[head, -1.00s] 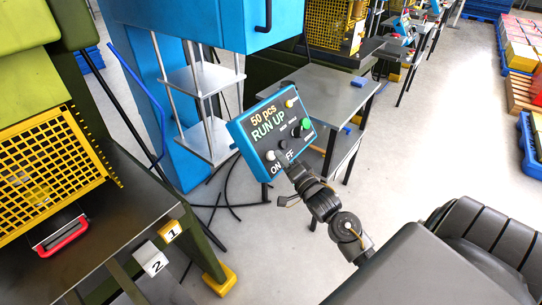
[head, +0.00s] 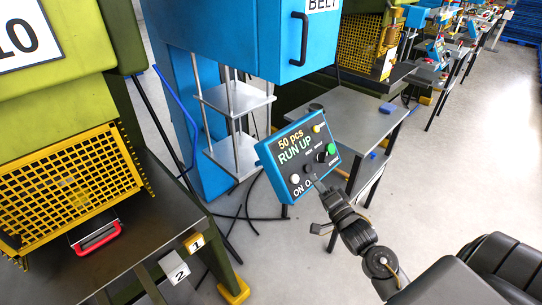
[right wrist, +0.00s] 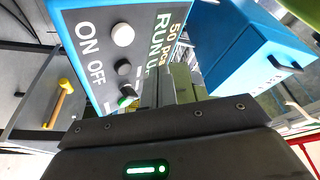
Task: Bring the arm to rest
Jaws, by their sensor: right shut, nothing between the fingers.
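My right gripper (head: 322,189) is shut and empty, just in front of the lower edge of the blue control box. It also shows at the bottom of the right wrist view, its fingers (right wrist: 174,85) pointing at the box. The control box (head: 297,148) reads "50 pcs RUN UP" and "ON OFF"; it has a white knob (right wrist: 122,34), a black knob (right wrist: 124,67) and a green button (head: 331,148). Whether the fingertips touch the box I cannot tell. My left gripper is in neither view.
A green press with a yellow mesh guard (head: 70,185) and a red-handled drawer (head: 97,238) stands at left. A blue cabinet (head: 245,45) stands behind the box, with a grey table (head: 360,118) beside it. The floor at right (head: 470,150) is clear.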

